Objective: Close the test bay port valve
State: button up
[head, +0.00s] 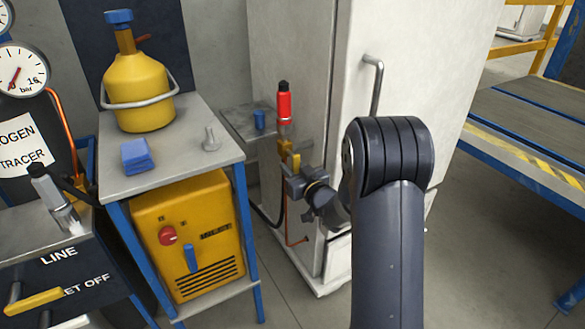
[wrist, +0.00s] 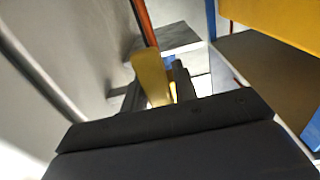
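The port valve (head: 283,147) is a brass-yellow fitting on a pipe beside the tall white cabinet, just under a red cylinder (head: 284,104). Its yellow lever (head: 295,161) points toward my gripper. In the wrist view the yellow lever (wrist: 151,80) stands between my two dark fingers. My gripper (head: 292,178) is at the valve, with its fingers on either side of the lever. In the wrist view my gripper (wrist: 158,90) looks open, with a narrow gap on the right of the lever. Contact on the left side cannot be told. The valve body is mostly hidden there.
The white cabinet (head: 290,50) stands close behind my gripper. A small grey shelf (head: 243,122) with a blue cap is left of the valve. A blue-framed cart (head: 180,173) holds a yellow flask (head: 138,85). Open floor (head: 480,240) lies to the right.

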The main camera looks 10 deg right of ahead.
grip_shut()
jog(key=shift+a+m, duration=0.1)
jog(key=shift+m, duration=0.2)
jog(key=shift+s+a+r+m+p, duration=0.2)
jog(key=shift+a+r+m+p, duration=0.55)
jog(key=shift+m, duration=2.1)
jog(key=shift+s+a+r+m+p, duration=0.25)
jog(key=shift+a+r+m+p, duration=0.55)
jog(key=shift+m, duration=2.1)
jog(key=shift+s+a+r+m+p, duration=0.25)
jog(key=shift+r+m+p, duration=0.55)
jog(key=shift+m, duration=2.05)
jog(key=shift+f+p, duration=0.2)
jog(key=shift+p, duration=0.1)
jog(key=shift+o, duration=1.8)
grip_release()
